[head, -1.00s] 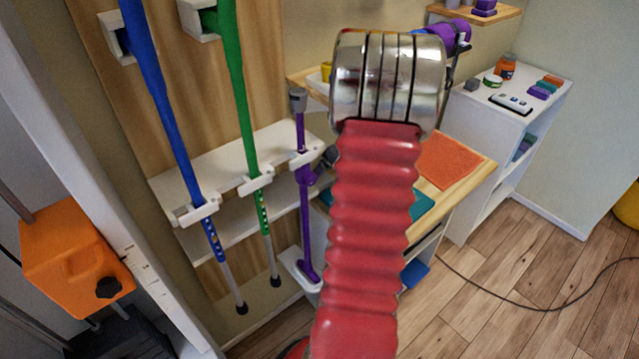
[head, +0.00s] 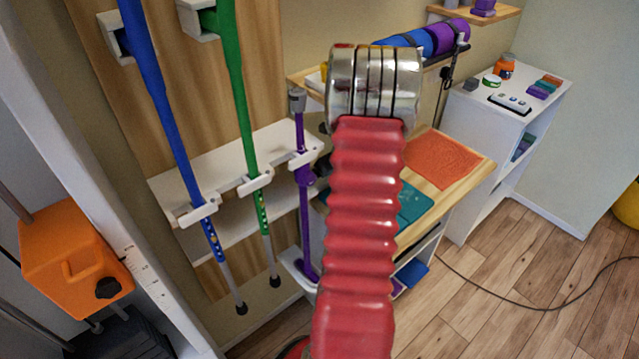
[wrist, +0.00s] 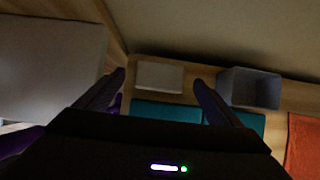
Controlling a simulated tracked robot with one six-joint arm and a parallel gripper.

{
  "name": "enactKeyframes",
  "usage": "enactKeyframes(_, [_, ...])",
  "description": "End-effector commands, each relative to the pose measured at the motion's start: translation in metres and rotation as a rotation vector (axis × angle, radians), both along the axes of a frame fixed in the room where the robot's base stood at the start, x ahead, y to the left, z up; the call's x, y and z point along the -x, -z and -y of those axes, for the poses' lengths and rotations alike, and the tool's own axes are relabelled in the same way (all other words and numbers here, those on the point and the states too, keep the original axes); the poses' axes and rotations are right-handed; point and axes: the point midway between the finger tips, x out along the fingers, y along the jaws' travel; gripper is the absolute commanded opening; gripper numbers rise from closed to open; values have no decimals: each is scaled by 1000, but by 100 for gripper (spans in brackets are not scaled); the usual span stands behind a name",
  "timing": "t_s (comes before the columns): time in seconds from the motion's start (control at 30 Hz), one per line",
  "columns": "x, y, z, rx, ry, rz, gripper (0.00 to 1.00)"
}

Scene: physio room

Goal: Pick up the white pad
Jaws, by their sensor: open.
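In the wrist view the white pad (wrist: 160,76), a pale flat rectangle dulled by shadow, lies on the wooden table top near the wall. My gripper (wrist: 159,81) is open, its two dark fingers spread to the left and right of the pad in the picture. Nothing is between the fingers in their grip, and I cannot tell how far above the pad they are. In the head view my red arm hides the gripper, and I cannot make out the pad there.
Teal mats (wrist: 165,111) lie just nearer than the pad. A grey open bin (wrist: 250,88) stands close to the right finger. An orange mat (head: 440,162) lies on the table's right part. A white surface (wrist: 50,55) fills the wrist view's left. Purple, green and blue sticks (head: 160,95) hang at left.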

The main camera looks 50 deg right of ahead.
Motion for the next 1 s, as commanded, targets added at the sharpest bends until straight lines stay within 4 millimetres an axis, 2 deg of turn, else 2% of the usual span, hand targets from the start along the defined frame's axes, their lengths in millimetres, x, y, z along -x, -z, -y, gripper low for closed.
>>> enactKeyframes(0.1, [-7,13,1,-3,1,0,88])
enactKeyframes(0.23, [-11,19,2,0,0,0,88])
enactKeyframes(0.77, [-11,19,2,0,0,0,88])
enactKeyframes(1.0, [-11,19,2,0,0,0,73])
